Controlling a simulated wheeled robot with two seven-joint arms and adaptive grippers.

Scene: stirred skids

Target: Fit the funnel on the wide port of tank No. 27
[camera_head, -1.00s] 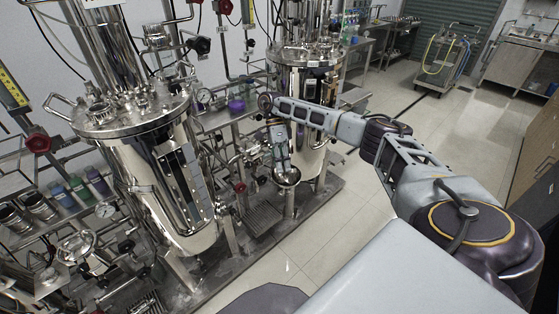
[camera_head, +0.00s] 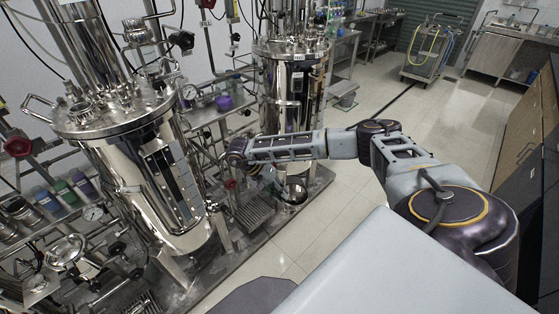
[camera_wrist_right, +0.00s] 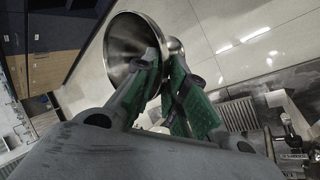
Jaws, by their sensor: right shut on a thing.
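My right gripper (camera_wrist_right: 172,90) is shut on a shiny metal funnel (camera_wrist_right: 125,48), its green finger pads on the funnel's side and its wide mouth facing the camera. In the head view the funnel (camera_head: 296,194) shows small below my right forearm, in front of the far tank's lower part; the gripper is partly hidden there. Two steel tanks stand on skids: a near one (camera_head: 130,125) at left, with ports and fittings on its lid (camera_head: 115,108), and a far one (camera_head: 290,85) behind my arm. I cannot read which is No. 27. My left gripper is out of view.
Pipes, red-handled valves (camera_head: 18,146) and gauges crowd the near tank. A purple container (camera_head: 224,102) sits on a shelf between the tanks. A hose cart (camera_head: 428,55) stands far back. The tiled floor (camera_head: 345,200) right of the skids is clear.

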